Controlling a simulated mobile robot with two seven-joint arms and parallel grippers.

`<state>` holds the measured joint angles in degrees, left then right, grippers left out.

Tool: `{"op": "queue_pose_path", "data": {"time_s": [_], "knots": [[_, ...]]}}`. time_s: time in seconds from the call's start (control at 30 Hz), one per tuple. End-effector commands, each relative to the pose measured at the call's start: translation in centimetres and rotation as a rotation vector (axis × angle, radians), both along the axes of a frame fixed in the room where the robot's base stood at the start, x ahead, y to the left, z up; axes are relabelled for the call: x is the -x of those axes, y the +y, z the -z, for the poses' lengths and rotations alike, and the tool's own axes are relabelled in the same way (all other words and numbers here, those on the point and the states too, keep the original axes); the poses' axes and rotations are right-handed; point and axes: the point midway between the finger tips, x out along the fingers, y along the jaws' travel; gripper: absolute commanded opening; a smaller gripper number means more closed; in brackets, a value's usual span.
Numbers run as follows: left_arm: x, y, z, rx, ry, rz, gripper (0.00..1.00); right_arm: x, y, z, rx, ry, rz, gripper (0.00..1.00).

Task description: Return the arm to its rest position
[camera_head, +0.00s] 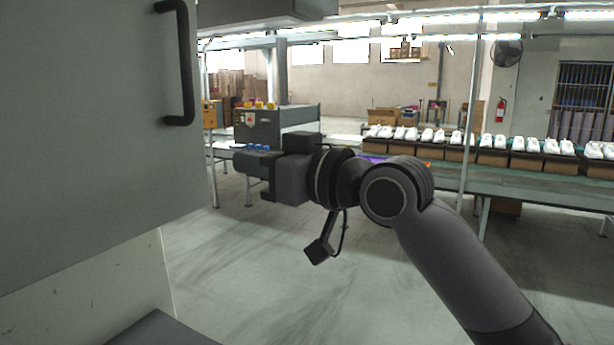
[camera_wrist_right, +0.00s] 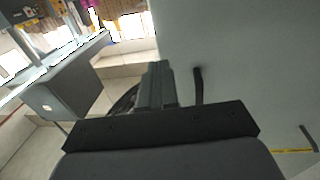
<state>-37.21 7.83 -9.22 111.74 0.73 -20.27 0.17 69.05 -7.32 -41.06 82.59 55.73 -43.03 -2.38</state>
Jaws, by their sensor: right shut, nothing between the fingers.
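My right arm comes in from the lower right of the head view and bends to the left at mid-picture. Its dark right gripper (camera_head: 250,158) points left, held in the air beside the grey panel. In the right wrist view the gripper's fingers (camera_wrist_right: 158,84) are together, with nothing between them. My left gripper is in neither view.
A large grey cabinet panel (camera_head: 90,120) with a black handle (camera_head: 187,65) fills the left, close to the right gripper. The handle also shows in the wrist view (camera_wrist_right: 198,85). A conveyor (camera_head: 545,184) with boxed white shoes (camera_head: 520,143) stands behind. Open floor (camera_head: 270,285) lies below.

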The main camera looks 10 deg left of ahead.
Motion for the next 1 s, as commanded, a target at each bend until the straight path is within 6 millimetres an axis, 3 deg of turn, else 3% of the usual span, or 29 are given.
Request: {"op": "queue_pose_path", "data": {"time_s": [0.3, 0.57, 0.67, 0.77, 1.0], "knots": [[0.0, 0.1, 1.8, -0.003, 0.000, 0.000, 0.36, 1.5, -5.2, 0.2, 0.000, 0.000, 0.001, 0.00], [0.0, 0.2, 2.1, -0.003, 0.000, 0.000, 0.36, 1.5, -7.0, 0.9, -0.008, 0.014, 0.011, 0.00], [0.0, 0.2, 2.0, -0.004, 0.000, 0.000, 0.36, 0.3, -7.9, 2.9, -0.029, 0.046, 0.044, 0.00], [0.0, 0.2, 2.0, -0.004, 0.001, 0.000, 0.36, -1.3, -9.3, 6.4, -0.063, 0.093, 0.104, 0.00], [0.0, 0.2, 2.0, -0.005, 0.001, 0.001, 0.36, -4.1, -13.8, 16.8, -0.114, 0.209, 0.285, 0.00]]}}
